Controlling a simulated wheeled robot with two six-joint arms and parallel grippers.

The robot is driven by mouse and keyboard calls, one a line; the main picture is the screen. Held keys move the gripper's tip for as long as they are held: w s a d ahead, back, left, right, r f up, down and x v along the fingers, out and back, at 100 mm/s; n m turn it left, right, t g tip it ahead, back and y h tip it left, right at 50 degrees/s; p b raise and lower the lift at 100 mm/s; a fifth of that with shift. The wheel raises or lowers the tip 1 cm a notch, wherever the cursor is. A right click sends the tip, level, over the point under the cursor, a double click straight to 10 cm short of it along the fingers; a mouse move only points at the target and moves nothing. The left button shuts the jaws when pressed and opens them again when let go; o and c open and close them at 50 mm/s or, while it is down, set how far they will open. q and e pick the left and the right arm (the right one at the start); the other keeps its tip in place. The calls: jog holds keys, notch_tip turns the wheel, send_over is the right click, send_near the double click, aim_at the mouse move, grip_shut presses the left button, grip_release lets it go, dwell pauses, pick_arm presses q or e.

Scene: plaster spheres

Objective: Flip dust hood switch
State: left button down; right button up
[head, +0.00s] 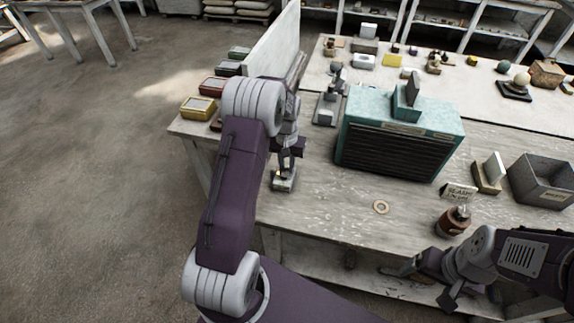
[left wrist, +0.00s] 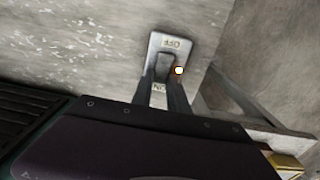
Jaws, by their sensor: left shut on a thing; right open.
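The switch (head: 284,183) is a small pale plate with a lever, on the table near its front left edge. In the left wrist view the switch plate (left wrist: 181,43) has upside-down OFF lettering at its far end and ON lettering at its near end, partly hidden by my fingers. A small bright lamp shows at its side. My left gripper (head: 284,167) points down over it, its fingers shut on the lever. The lever's exact tilt is hard to tell. The teal dust hood (head: 365,108) with dark slats stands right of the switch. My right gripper (head: 428,284) is open and empty at the front right edge.
A ring (head: 381,207), a reddish-brown jar (head: 453,222), a small sign (head: 459,191) and a grey bin (head: 548,178) stand on the right. Framed boxes (head: 198,108) line the left edge beside an upright white panel (head: 272,45). The tabletop between switch and ring is clear.

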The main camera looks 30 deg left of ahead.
pick_arm(q)
jog(key=t+b, duration=0.1)
jog(key=b, duration=0.1)
jog(key=t+b, duration=0.2)
jog(key=b, duration=0.1)
jog(key=shift+s+d+f+t+y, duration=0.1)
jog(key=shift+s+f+t+y, duration=0.05)
jog(key=shift+s+t+y, duration=0.2)
jog(key=shift+s+r+t+b, duration=0.15)
jog(key=shift+r+t+b, duration=0.15)
jog(key=shift+b, duration=0.35)
jog(key=shift+r, duration=0.1)
jog(key=c, duration=1.3)
grip_release()
jog(key=p+v, duration=0.1)
jog(key=v, duration=0.8)
jog(key=shift+d, duration=0.15)
